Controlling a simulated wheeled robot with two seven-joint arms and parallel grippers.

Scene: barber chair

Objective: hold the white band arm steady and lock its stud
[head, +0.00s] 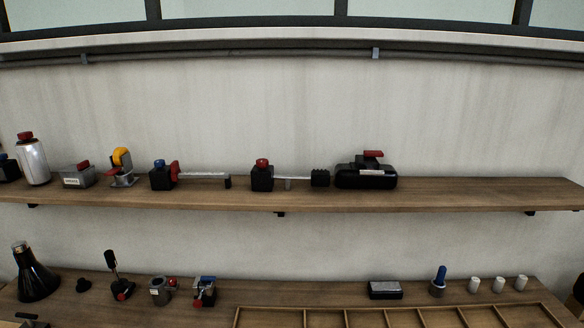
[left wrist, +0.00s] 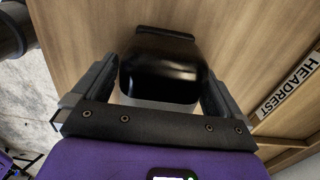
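Two devices with pale arms sit on the upper shelf in the head view. One is a black block with a blue knob and a red part (head: 162,176), with a thin white arm (head: 204,175) running right to a dark end. The other is a black block with a red knob (head: 262,177), with a pale arm (head: 292,178) ending in a black ribbed block (head: 320,178). I cannot tell which is the white band arm. In the left wrist view my left gripper (left wrist: 158,85) is open, its fingers on either side of a glossy black object (left wrist: 160,75). My right gripper is not in view.
The upper shelf (head: 450,192) also holds a silver bottle (head: 33,162) and a black device with a red lever (head: 366,172). The lower bench holds several small fixtures and a divided wooden tray (head: 400,309). A HEADREST label (left wrist: 288,86) shows on wood.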

